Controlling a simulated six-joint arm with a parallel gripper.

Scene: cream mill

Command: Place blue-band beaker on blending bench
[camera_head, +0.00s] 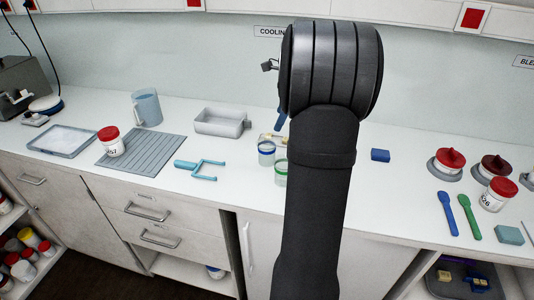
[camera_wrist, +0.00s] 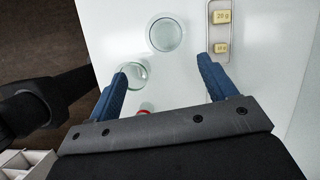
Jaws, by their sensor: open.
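The blue-band beaker (camera_head: 266,154) is a clear glass standing upright on the white bench, left of my arm in the head view. A green-band beaker (camera_head: 281,173) stands close in front of it, partly hidden by my arm. The wrist view shows two round glass rims from above; by layout the upper one is the blue-band beaker (camera_wrist: 165,34) and the left one the green-band beaker (camera_wrist: 132,74). My gripper (camera_wrist: 162,68) is open, its blue fingers apart with nothing held. In the head view only a bit of blue finger shows beside my arm.
A tray of weights (camera_wrist: 219,34) lies beside the beakers. A cut-off sign starting "BLE" (camera_head: 524,62) hangs at the far right, above red-lidded jars (camera_head: 497,194) and spatulas (camera_head: 447,212). A teal fork-shaped tool (camera_head: 202,168) lies left of the beakers.

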